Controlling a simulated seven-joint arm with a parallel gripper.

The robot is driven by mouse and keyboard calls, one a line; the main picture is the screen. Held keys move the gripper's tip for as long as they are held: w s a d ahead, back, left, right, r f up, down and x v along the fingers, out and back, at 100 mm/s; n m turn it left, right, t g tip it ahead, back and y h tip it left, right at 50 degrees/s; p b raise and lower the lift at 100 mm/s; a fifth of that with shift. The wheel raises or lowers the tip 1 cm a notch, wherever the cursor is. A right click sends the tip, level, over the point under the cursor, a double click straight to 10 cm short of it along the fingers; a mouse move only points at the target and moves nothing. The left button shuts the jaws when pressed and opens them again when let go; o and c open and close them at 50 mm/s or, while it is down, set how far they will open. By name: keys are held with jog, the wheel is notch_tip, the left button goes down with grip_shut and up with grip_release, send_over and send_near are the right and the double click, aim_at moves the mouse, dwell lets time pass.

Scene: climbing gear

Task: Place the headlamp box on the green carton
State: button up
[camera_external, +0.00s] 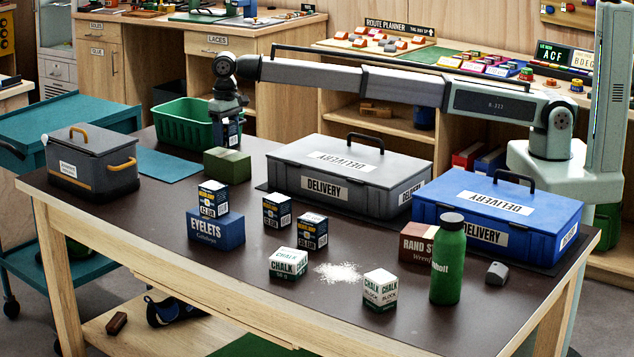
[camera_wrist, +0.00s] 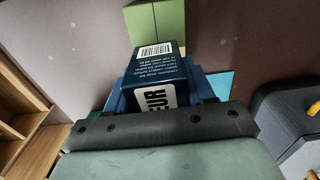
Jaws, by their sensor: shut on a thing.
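My gripper (camera_external: 228,118) points down near the back left of the table. It is shut on a dark navy headlamp box (camera_external: 229,135) with white print. In the wrist view the headlamp box (camera_wrist: 158,72) sits between the fingers, a barcode and small text on one face. The green carton (camera_external: 227,166) lies on the table just below the held box in the outside view. In the wrist view the green carton (camera_wrist: 155,22) shows past the box at the top edge. I cannot tell whether the box touches it.
Similar navy boxes stand in front: one on a blue eyelets box (camera_external: 216,228), two on the table (camera_external: 400,318). A green basket (camera_external: 184,122) is behind left, a grey cooler (camera_external: 92,170) left, a grey delivery case (camera_external: 300,180) right. Chalk boxes and a green bottle (camera_external: 448,270) stand farther forward.

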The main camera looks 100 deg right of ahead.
aim_at(226, 121)
jog(key=shift+f, duration=1.15)
jog(key=shift+f, duration=0.15)
jog(key=o, duration=1.1)
notch_tip(226, 121, up, 12)
jog(key=shift+r, duration=0.15)
